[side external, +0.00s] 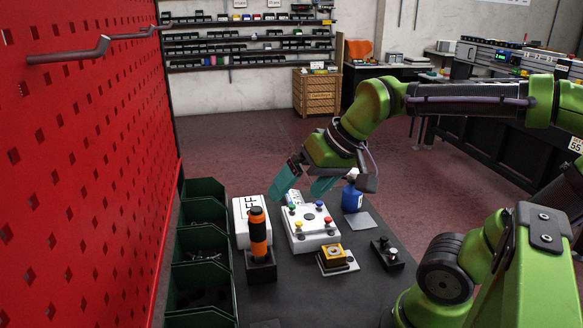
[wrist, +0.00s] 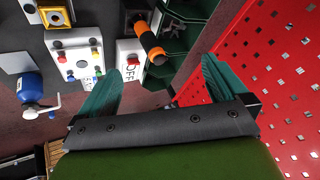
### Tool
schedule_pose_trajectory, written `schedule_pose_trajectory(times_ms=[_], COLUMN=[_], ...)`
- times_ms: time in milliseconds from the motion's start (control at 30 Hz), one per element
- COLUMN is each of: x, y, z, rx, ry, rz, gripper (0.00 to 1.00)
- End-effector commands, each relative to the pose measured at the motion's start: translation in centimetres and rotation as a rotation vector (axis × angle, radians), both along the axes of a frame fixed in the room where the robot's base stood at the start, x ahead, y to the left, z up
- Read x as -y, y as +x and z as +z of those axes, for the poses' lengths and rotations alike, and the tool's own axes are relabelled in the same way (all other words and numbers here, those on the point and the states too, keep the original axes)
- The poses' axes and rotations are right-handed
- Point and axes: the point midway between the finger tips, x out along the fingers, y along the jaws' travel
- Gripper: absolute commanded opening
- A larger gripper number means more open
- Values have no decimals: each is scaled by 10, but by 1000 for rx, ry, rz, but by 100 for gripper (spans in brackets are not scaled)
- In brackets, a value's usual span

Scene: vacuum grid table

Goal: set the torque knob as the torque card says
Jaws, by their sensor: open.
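My gripper (side external: 301,187) is open, its two teal fingers apart and empty above the far end of the table. In the wrist view the gripper (wrist: 163,66) shows nothing between its fingers. An orange and black driver-like tool (side external: 258,228) stands upright in a dark block; it also shows in the wrist view (wrist: 151,43). A white panel (side external: 301,240) with several coloured buttons or knobs lies below my gripper; it also shows in the wrist view (wrist: 79,70). A yellow-framed unit (side external: 336,258) sits in front of it. I cannot tell which part is the torque knob, nor identify the torque card.
A white block marked OFF (wrist: 131,75) with a red button stands beside the tool. A blue bottle (side external: 351,199), grey plate (side external: 363,224) and black knobbed block (side external: 388,255) are at right. Green bins (side external: 204,250) and a red perforated wall (side external: 90,180) border the left.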

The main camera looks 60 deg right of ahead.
Motion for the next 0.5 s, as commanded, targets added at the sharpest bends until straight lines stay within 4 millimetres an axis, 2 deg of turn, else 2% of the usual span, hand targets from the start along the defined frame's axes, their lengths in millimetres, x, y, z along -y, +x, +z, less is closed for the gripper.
schedule_pose_trajectory(times_ms=[33, 133, 267, 367, 500], x=[-7, -14, -17, -13, 0], y=[-11, -23, -27, -16, 23], z=[-5, -14, -25, -31, -28], rx=[21, 44, 28, -23, -110], ry=[2, 8, 13, 20, 2], rz=[16, 29, 33, 23, 33], gripper=[100, 98, 79, 63, 42])
